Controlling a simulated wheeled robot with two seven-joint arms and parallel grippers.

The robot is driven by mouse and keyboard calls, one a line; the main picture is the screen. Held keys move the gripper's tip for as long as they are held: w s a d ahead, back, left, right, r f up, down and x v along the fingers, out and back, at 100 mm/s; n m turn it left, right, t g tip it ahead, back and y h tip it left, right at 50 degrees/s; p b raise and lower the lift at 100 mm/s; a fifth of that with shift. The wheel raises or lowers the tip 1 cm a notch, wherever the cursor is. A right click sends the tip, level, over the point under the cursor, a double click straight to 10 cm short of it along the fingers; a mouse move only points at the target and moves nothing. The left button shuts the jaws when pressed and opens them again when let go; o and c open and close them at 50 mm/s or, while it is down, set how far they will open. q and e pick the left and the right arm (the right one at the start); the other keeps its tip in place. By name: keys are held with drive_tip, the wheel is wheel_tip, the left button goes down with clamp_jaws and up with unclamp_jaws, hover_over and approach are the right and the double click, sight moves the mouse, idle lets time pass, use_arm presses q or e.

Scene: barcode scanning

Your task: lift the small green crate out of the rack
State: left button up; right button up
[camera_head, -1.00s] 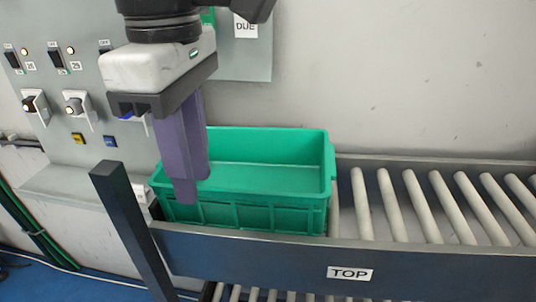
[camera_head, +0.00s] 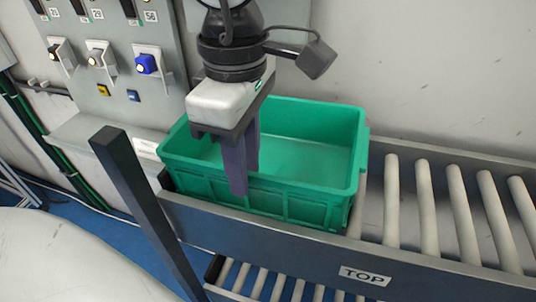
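The green crate (camera_head: 306,211) sits upright at the left end of the rack's upper roller level (camera_head: 300,246). It looks empty; its near wall and part of its inside show. My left gripper (camera_head: 244,182) comes down from above with dark purple fingers, one nearer and one farther. The nearer finger overlaps the outer face of the crate's near wall, left of its middle. The farther finger shows behind it at the rim. The fingers look apart. Whether they touch the wall cannot be told. My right gripper is not in view.
A dark slanted post (camera_head: 140,200) stands at the rack's left end. A control panel (camera_head: 115,110) with knobs is on the wall behind. Bare rollers (camera_head: 462,213) lie right of the crate, behind the front rail labelled TOP (camera_head: 364,275). A lower roller level (camera_head: 262,284) is below.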

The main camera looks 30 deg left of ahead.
use_arm(q)
drive_tip(key=shift+f, duration=0.7)
drive_tip(key=shift+w, duration=0.1)
clamp_jaws()
drive_tip(key=shift+r, duration=0.1)
idle(0.7)
